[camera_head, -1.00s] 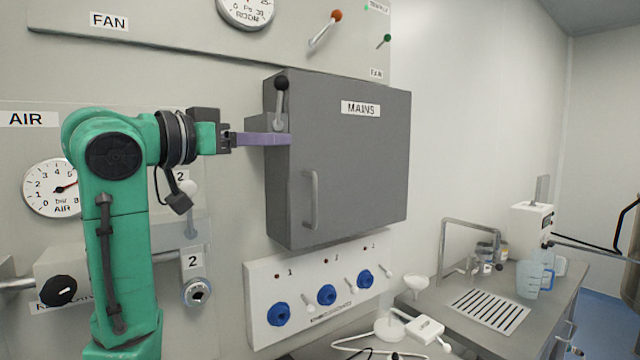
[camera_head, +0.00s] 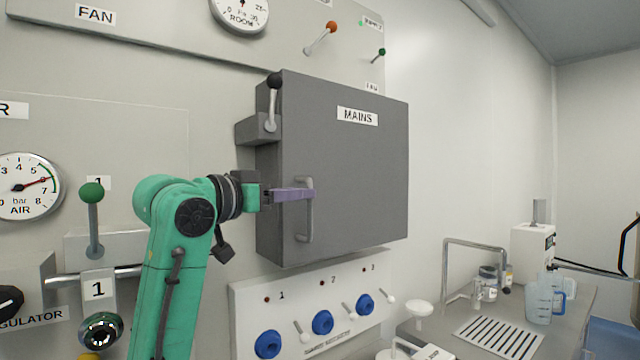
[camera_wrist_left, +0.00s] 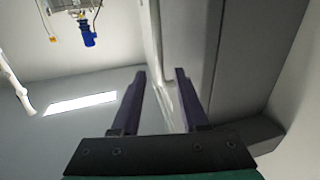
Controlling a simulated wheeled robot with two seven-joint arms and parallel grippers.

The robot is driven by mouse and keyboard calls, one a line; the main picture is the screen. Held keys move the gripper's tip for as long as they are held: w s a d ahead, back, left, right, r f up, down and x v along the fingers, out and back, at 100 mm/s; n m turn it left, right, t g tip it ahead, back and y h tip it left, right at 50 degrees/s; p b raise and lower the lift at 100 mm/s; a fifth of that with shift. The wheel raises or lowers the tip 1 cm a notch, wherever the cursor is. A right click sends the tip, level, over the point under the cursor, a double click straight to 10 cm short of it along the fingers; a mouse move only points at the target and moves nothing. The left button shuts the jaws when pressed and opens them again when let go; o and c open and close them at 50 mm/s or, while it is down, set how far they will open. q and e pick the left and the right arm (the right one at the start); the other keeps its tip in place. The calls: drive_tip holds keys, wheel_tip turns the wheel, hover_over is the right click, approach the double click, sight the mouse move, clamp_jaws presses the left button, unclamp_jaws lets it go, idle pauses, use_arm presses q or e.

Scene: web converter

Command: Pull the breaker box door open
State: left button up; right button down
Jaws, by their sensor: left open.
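The grey breaker box labelled MAINS (camera_head: 357,116) hangs on the wall panel, and its door (camera_head: 355,190) looks shut. A grey vertical bar handle (camera_head: 307,222) is on the left part of the door. My left gripper (camera_head: 312,194) is at the upper part of this handle, its purple fingers overlapping it in the head view. In the left wrist view the two fingers (camera_wrist_left: 160,75) are spread, with the pale handle (camera_wrist_left: 166,98) between or just beyond them. I cannot tell if they touch it. My right gripper is not in view.
A black-knobbed lever (camera_head: 272,100) stands on the box's left side. Below is a white panel (camera_head: 315,310) with blue knobs and small levers. A green-knobbed lever (camera_head: 93,215) is at left. A counter with a drain grate (camera_head: 500,338) and jug (camera_head: 540,300) is at right.

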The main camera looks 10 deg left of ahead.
sight(320, 192)
use_arm(q)
drive_tip(key=p+x, duration=0.2)
drive_tip(key=x, duration=0.5)
drive_tip(key=shift+w+d, duration=0.1)
drive_tip(key=shift+w, duration=0.1)
clamp_jaws()
idle(1.0)
